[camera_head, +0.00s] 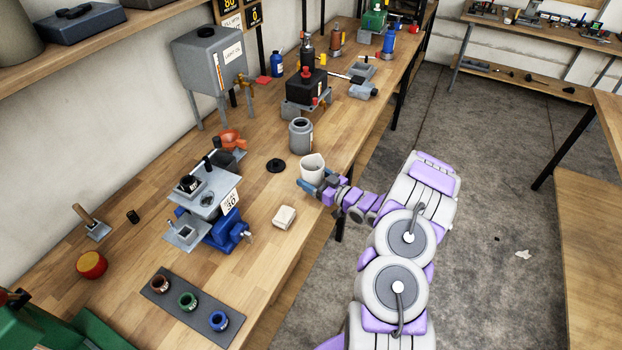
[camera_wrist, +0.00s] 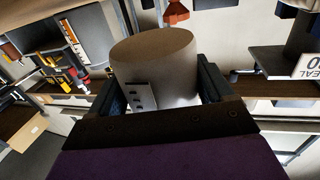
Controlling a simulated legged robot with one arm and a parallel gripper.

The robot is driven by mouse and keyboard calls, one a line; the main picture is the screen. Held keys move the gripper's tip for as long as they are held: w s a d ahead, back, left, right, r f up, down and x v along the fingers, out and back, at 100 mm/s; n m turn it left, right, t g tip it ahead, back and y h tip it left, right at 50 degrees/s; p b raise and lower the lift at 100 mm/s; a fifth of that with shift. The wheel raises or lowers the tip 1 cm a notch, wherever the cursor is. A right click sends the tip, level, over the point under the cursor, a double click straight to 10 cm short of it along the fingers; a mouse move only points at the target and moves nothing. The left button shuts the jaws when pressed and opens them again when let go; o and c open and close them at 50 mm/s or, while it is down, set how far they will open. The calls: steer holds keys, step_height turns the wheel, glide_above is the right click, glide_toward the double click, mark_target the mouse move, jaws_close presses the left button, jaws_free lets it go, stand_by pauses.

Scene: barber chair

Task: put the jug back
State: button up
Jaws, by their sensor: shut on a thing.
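The jug (camera_head: 312,168) is a pale off-white vessel near the right edge of the wooden workbench in the head view. My gripper (camera_head: 316,188) is shut on it from the front right side. In the wrist view the jug (camera_wrist: 155,65) stands between the two dark fingers of my gripper (camera_wrist: 158,92), filling the gap. A small plate with dark marks shows on its near side there. Whether the jug touches the bench or hangs just above it cannot be told.
A grey canister (camera_head: 301,135) stands just behind the jug, and a black lid (camera_head: 276,165) lies to its left. A grey tank with a tap (camera_head: 209,65) stands at the wall.

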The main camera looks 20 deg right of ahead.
steer(key=w, duration=0.2)
steer(key=w+d, duration=0.1)
steer(key=shift+w+f, duration=0.2)
steer(key=shift+w, duration=0.2)
step_height(320, 180, down, 4)
steer(key=shift+r+b, duration=0.25)
steer(key=shift+b, duration=0.5)
steer(key=o, duration=1.4)
steer(key=shift+s+d, duration=0.1)
steer(key=p+v, duration=0.2)
steer(key=v, duration=0.9)
steer(key=shift+s+d, duration=0.2)
steer(key=shift+s, duration=0.15)
steer(key=shift+s, duration=0.1)
